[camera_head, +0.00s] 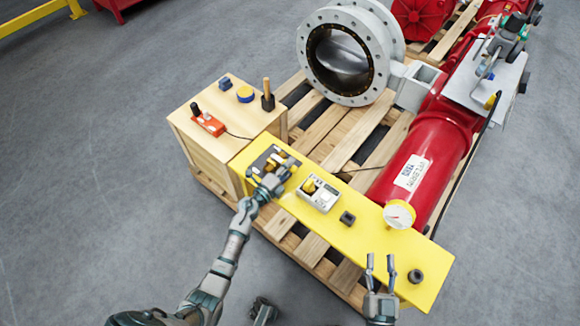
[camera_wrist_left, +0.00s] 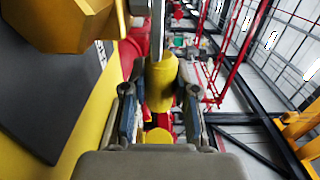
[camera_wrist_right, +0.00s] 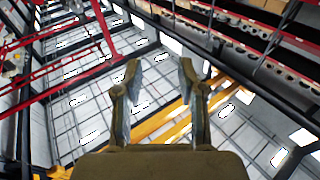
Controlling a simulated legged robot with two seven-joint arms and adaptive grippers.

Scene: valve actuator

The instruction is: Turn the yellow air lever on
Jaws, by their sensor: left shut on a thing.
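The yellow air lever (camera_wrist_left: 161,85) sits between the two fingers of my left gripper (camera_wrist_left: 160,105) in the left wrist view. In the head view my left gripper (camera_head: 282,172) is at a dark plate (camera_head: 262,160) on the left end of the yellow panel (camera_head: 345,235). It is shut on the lever and partly hides it there. A larger yellow part (camera_wrist_left: 70,22) is close by at the upper left of the left wrist view. My right gripper (camera_head: 380,265) is open and empty over the panel's right end; its fingers also stand apart in the right wrist view (camera_wrist_right: 158,85).
A white box with a yellow knob (camera_head: 319,193) and a black square fitting (camera_head: 347,218) are on the panel. A pressure gauge (camera_head: 399,214) and red cylinder (camera_head: 425,155) are behind. A wooden box (camera_head: 220,130) stands left, on the pallet (camera_head: 350,135). Open floor lies left.

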